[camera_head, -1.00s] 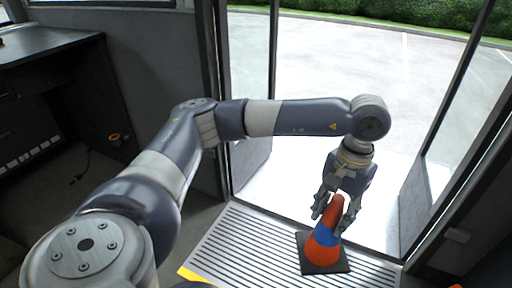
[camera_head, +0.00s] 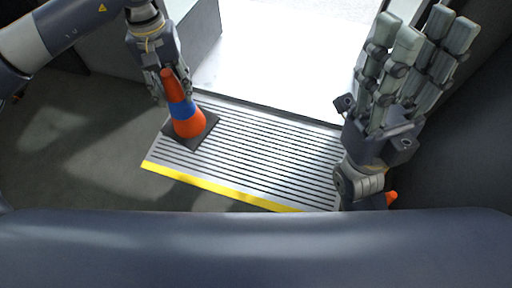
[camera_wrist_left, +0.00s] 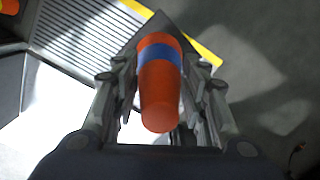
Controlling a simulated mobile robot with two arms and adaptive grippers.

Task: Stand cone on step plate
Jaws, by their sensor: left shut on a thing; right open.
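An orange cone (camera_head: 189,122) with a blue band and a dark square base is upright over the left end of the ribbed metal step plate (camera_head: 262,150). I cannot tell whether its base touches the plate. My left gripper (camera_head: 166,88) is shut on the cone's upper part. In the left wrist view the cone (camera_wrist_left: 159,90) sits between the fingers of my left gripper (camera_wrist_left: 160,100), with the step plate (camera_wrist_left: 85,35) beyond it. My right gripper (camera_head: 418,45) is open and empty, fingers pointing up, at the right of the head view.
A yellow strip (camera_head: 215,188) edges the plate's near side. The bright doorway (camera_head: 280,65) lies beyond it. Another orange object (camera_head: 391,197) shows partly behind my right wrist. Dark floor (camera_head: 85,145) is clear at left. The plate's middle is bare.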

